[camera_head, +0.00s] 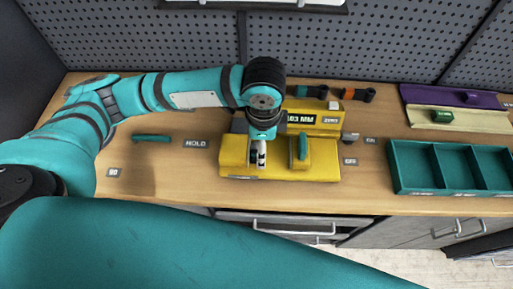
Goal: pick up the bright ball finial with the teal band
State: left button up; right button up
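I cannot make out a bright ball finial with a teal band for certain. My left arm reaches in from the left, and my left gripper (259,155) points down at the left part of a yellow measuring device (322,162). A small pale piece shows at the fingertips; whether it is a finger or a held part is unclear. The gripper's opening is too small to tell. My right gripper is not in view.
A teal compartment tray (393,168) stands at the right. Behind it lie a purple board (425,95) and a cream board (470,120) with knobs. Black tools with teal (307,91) and orange (357,94) parts lie at the back. A teal bar (152,138) lies left of the HOLD label.

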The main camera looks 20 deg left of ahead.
aim_at(256, 152)
pick_arm(q)
jog(key=f, duration=0.2)
jog(key=shift+a+f, duration=0.2)
jog(key=shift+f, duration=0.55)
jog(key=shift+w, duration=0.1)
jog(key=c, duration=1.4)
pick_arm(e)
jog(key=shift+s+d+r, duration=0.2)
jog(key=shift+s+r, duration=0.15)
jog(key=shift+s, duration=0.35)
